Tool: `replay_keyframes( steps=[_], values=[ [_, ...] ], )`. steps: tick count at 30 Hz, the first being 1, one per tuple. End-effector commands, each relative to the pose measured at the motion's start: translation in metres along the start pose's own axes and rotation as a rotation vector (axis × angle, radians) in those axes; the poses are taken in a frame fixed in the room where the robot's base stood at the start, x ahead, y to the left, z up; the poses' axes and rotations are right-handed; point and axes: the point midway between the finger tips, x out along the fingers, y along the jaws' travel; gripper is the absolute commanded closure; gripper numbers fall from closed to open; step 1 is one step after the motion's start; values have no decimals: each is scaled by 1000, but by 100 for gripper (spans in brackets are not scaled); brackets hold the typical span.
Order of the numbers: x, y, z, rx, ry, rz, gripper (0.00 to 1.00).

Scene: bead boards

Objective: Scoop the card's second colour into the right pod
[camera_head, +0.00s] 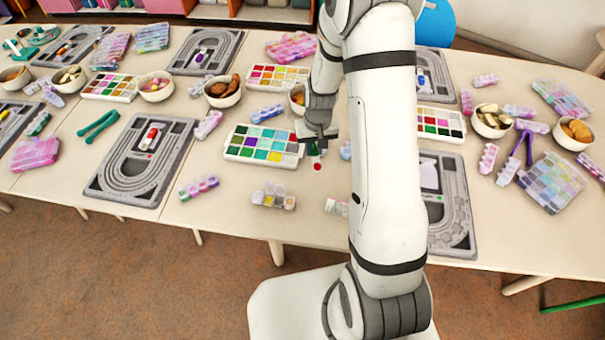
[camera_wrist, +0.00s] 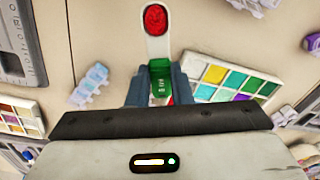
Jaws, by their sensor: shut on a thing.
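My gripper (camera_head: 317,138) is shut on a small scoop-like tool and holds it near the right end of a bead tray (camera_head: 232,150) with many coloured cells. In the wrist view my gripper (camera_wrist: 159,72) grips the tool's green part (camera_wrist: 160,80). A white end (camera_wrist: 155,46) with a red oval (camera_wrist: 156,19) points away from the fingers; I cannot tell whether the red is loose beads. The red end also shows in the head view (camera_head: 317,167). A small set of pods (camera_head: 273,201) stands in front of the tray. I cannot make out the card for certain.
Another colour tray (camera_head: 440,122) and a grey board (camera_head: 446,215) lie right of my arm. A grey board (camera_head: 140,160) lies to the left. Bowls, including one (camera_head: 222,90), stand farther back. The table's front edge is near the pods. My arm hides part of the table.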

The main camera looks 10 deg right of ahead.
Motion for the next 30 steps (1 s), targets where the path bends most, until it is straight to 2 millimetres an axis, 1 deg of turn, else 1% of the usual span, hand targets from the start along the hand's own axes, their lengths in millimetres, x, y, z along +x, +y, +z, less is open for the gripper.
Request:
replay_keyframes(
  steps=[4, 7, 11, 14, 21, 27, 30],
  values=[
    [0, -5, 0, -10, 0, -1, 100],
    [3, -8, 2, 15, -1, 0, 100],
    [8, -15, 8, 141, -2, 5, 100],
    [12, -22, 15, 303, -3, 12, 100],
    [18, -36, 40, 765, 0, 42, 100],
    [24, -43, 63, 1140, 21, 68, 100],
    [25, -45, 72, 1294, 34, 79, 100]
  ],
)
